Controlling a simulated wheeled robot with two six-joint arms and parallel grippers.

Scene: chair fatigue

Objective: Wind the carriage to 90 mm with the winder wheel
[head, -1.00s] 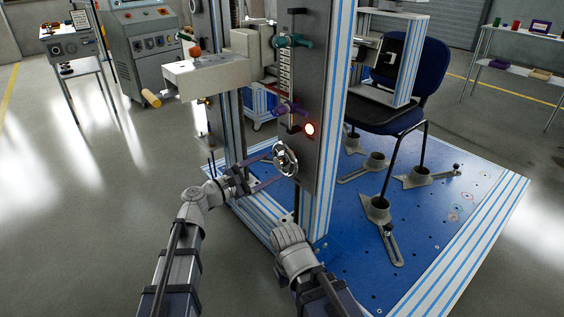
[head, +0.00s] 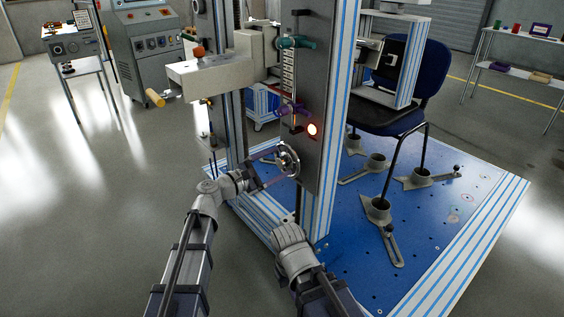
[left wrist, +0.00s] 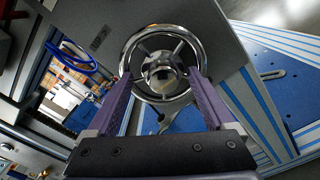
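The chrome winder wheel (head: 288,160) with spokes sits low on the grey upright panel (head: 318,180). In the left wrist view the wheel (left wrist: 162,38) fills the upper middle, facing the camera. My left gripper (head: 270,164) is at the wheel. Its purple fingers (left wrist: 152,88) are spread apart, with the tips near the lower left and lower right of the rim; I cannot tell whether they touch it. Above the wheel, a scale strip (head: 290,72) runs up the panel beside a teal clamp (head: 294,42) and a purple clamp (head: 293,109). The scale reading is too small to tell. My right gripper is out of view.
A blue chair (head: 422,75) stands clamped on the blue base plate (head: 430,225). A beige box (head: 210,76) with a yellow handle juts out left of the panel. Open floor lies to the left.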

